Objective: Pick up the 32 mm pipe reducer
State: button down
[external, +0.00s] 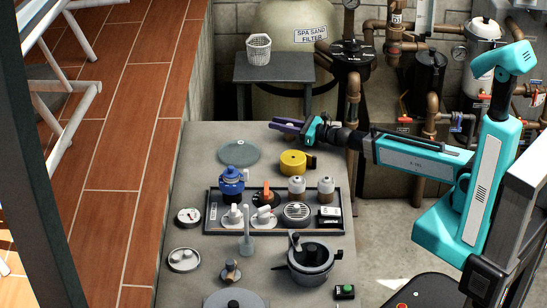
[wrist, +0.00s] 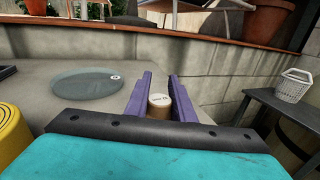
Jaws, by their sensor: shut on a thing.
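My gripper (external: 279,123) is raised above the far end of the grey bench, its purple fingers pointing left in the external view. In the wrist view, the gripper (wrist: 160,84) is shut on a small upright cylinder with a pale marked top and tan-brown body, which I take for the pipe reducer (wrist: 159,101). Its size marking is too small to read. In the external view the fingers hide it. Two similar pale-topped, brown-bodied fittings, one at left (external: 297,188) and one at right (external: 326,189), stand in the dark tray.
The dark tray (external: 209,224) holds several parts, including a blue-topped fitting (external: 231,182). A yellow round part (external: 293,162) and a grey disc (external: 239,153) lie behind it. A dark pot (external: 311,261) stands at the front. A side table (external: 274,70) with a white basket (external: 258,49) stands beyond the bench.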

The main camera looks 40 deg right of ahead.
jog(key=shift+r, duration=0.15)
notch_tip(320, 180, up, 10)
jog(key=p, duration=0.1)
jog(key=shift+p, duration=0.4)
dwell(0.3)
dwell(0.6)
